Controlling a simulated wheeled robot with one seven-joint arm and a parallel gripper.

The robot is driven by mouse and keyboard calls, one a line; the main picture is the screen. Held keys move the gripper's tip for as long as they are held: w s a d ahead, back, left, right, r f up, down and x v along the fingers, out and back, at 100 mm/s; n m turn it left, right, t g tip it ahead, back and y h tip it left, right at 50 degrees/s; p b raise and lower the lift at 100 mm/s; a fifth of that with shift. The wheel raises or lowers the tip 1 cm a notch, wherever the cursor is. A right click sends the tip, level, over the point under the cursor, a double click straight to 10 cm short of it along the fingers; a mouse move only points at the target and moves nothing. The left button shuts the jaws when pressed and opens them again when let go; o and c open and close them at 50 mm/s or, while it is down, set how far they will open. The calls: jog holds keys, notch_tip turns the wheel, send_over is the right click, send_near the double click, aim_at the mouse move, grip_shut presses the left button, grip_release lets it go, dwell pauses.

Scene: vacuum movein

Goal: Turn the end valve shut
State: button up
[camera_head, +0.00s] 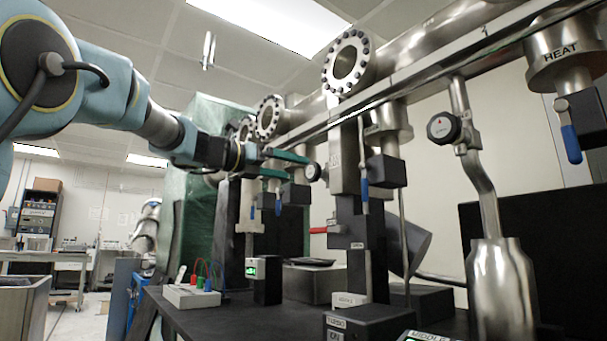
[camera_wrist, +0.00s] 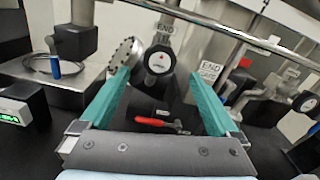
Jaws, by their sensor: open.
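In the head view, a knob (camera_head: 313,172) at the fingertips appears to be the same valve. My gripper (camera_head: 298,166) is open, its green fingers pointing at the knob. In the wrist view, the fingertips (camera_wrist: 160,74) lie left and right of the knob with gaps on both sides. Nothing is held. I cannot tell whether the tips reach around the knob or stop just short of it.
A red-handled lever (camera_head: 318,230) sits below the knob and also shows in the wrist view (camera_wrist: 155,122). A blue-handled valve (camera_head: 296,194) hangs close to my fingers. Another round knob (camera_head: 444,127) is further right. Steel pipework (camera_head: 400,70) runs above; a black bench (camera_head: 200,318) lies below.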

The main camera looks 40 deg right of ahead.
jog(key=shift+w+a, duration=0.1)
jog(key=shift+a, duration=1)
